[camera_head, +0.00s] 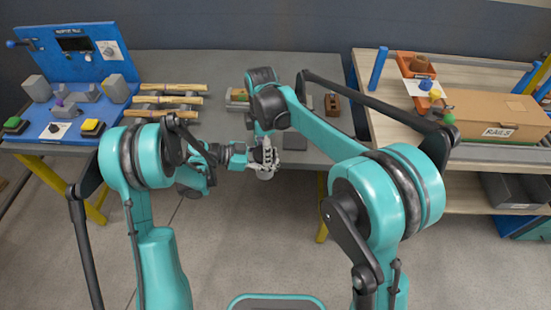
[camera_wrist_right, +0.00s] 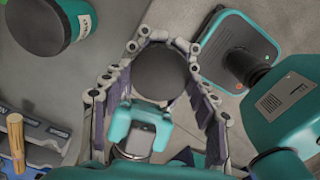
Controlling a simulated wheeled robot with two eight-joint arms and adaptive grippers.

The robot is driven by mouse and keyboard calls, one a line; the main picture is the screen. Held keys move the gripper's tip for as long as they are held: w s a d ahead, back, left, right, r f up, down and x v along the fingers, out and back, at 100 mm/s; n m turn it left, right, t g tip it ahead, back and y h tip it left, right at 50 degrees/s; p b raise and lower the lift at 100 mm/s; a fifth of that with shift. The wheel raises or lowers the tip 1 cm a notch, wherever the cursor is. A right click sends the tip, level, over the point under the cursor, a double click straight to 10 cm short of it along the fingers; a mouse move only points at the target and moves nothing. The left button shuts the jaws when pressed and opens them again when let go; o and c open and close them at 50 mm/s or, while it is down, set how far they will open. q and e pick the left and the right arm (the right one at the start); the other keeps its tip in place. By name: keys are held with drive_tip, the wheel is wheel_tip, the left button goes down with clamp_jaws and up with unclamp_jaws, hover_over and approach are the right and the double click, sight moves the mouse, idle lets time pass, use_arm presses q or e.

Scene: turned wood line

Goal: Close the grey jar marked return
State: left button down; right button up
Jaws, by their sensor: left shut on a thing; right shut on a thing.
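A small light grey jar (camera_head: 265,174) shows just off the front edge of the middle bench, under the gripper fingers. My left gripper (camera_head: 262,160) reaches in from the left and is shut on the jar; its fingers hide most of the jar's side. My right arm comes down over the same spot. In the right wrist view my right gripper (camera_wrist_right: 160,50) is shut around a dark round lid (camera_wrist_right: 160,76), seen from above. The lid hides what lies under it, so I cannot tell whether it is seated on the jar.
The grey bench (camera_head: 215,68) holds wooden rods (camera_head: 168,100) and a dark brown block (camera_head: 332,104). A blue panel station (camera_head: 75,55) stands left. A cardboard box (camera_head: 490,115) marked RAILS and an orange tray (camera_head: 405,70) stand right. Open floor lies in front.

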drive_tip(key=m, duration=0.2)
drive_tip(key=shift+m, duration=0.4)
drive_tip(key=o, duration=1.3)
drive_tip(key=shift+r, duration=2.25)
drive_tip(key=shift+c, duration=0.5)
wheel_tip(320, 180, up, 4)
drive_tip(key=n, duration=0.3)
drive_tip(key=shift+f+n, duration=0.25)
drive_tip(key=shift+n, duration=0.05)
